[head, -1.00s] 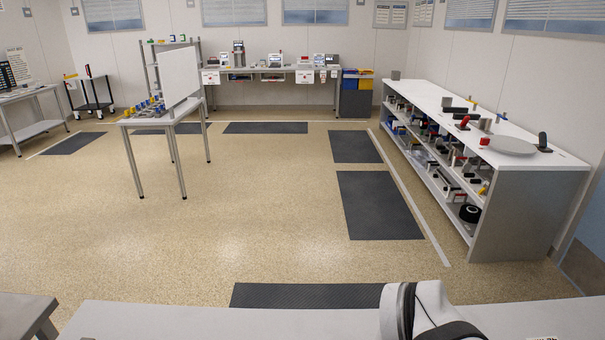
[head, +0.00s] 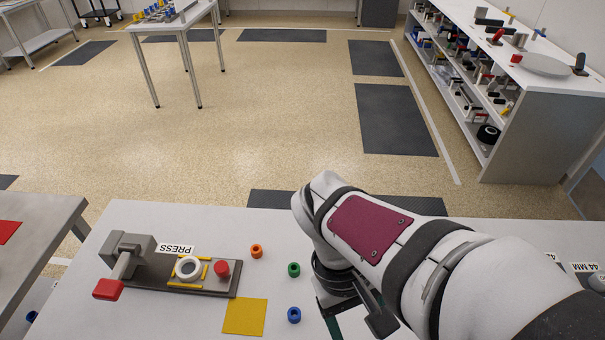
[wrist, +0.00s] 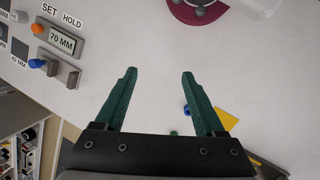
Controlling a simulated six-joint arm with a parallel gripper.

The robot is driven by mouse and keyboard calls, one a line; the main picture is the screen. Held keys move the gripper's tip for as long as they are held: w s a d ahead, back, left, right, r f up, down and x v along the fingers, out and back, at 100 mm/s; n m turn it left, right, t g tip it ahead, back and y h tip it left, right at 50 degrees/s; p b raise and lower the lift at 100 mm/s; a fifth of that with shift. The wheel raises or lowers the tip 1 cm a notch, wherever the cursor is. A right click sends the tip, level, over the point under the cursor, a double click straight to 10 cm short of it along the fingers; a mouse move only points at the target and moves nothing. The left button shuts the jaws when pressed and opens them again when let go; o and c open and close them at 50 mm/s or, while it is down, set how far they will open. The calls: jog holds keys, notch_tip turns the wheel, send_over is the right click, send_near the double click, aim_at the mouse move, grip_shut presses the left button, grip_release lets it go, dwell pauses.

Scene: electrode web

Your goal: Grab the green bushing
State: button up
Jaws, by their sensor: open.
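The green bushing (head: 294,269) stands on the light grey bench in the head view, between the orange bushing (head: 256,251) and the blue bushing (head: 294,315). My gripper (wrist: 159,73) is open and empty, with two green fingers spread apart in the wrist view. In the head view it hangs to the right of the green bushing, mostly covered by my arm and cut by the bottom edge. In the wrist view a small green piece (wrist: 174,133), likely the green bushing, shows between the finger bases, mostly hidden by the gripper body.
A press (head: 130,255) with a red-tipped lever, a white ring (head: 188,268) and a red knob (head: 221,268) stands left of the bushings. A yellow square (head: 245,316) lies near the blue bushing. A 70 MM display (wrist: 62,42) shows in the wrist view.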

jog(key=w+a+f+n+t+h, duration=0.1)
jog(key=w+a+f+n+h, duration=0.25)
jog(key=w+n, duration=0.2)
jog(key=n+t+h, duration=0.2)
jog(key=n+t, duration=0.8)
jog(key=n, duration=0.7)
send_near(294, 268)
jog(key=x, duration=0.8)
jog(key=shift+w+d+f, duration=0.15)
jog(key=shift+w, duration=0.05)
grip_shut()
